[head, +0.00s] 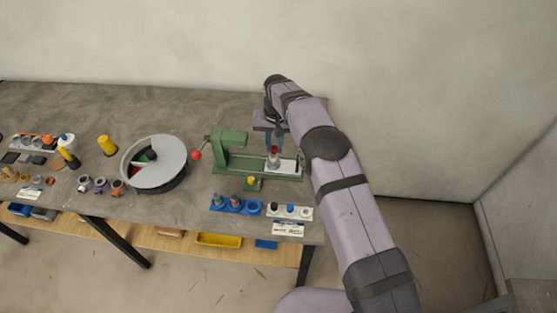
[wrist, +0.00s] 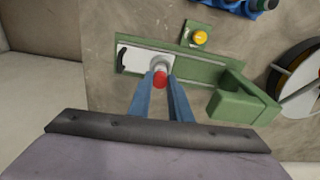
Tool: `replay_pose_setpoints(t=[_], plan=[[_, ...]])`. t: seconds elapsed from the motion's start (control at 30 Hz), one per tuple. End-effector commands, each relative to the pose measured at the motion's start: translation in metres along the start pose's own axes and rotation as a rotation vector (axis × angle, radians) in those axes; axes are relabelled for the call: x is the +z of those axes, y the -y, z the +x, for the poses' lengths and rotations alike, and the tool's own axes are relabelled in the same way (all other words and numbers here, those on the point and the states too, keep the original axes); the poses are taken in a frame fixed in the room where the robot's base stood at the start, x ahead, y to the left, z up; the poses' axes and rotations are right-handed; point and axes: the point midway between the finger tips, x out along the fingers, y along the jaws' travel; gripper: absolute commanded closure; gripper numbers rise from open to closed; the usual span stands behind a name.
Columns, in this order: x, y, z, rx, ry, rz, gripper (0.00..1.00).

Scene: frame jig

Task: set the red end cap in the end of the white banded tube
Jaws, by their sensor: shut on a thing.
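The red end cap (wrist: 160,80) is between the blue fingertips of my gripper (wrist: 163,83), which is shut on it. In the head view the red cap (head: 274,149) shows just below the fingers of my gripper (head: 274,146). The white banded tube (head: 273,161) stands upright on the white plate of the green fixture, directly under the cap. In the wrist view the tube (wrist: 157,65) is partly hidden behind the cap and fingers. The cap is at or just above the tube's upper end; I cannot tell whether it touches or sits in it.
The green fixture (head: 232,164) has a lever with a red ball (head: 196,155) at left and a yellow knob (head: 251,181) in front. A blue holder (head: 232,208) and a white holder (head: 278,211) stand nearer the front edge. A round turntable (head: 158,160) is further left.

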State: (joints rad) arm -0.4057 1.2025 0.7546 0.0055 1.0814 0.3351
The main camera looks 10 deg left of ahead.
Motion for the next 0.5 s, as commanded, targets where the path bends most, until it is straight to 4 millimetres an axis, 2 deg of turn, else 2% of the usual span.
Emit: replay_pose_setpoints(t=[0.2, 0.5], plan=[[-0.013, 0.005, -0.014, -0.001, -0.006, 0.011, 1.00], [-0.021, 0.008, -0.024, -0.002, -0.012, 0.023, 1.00]])
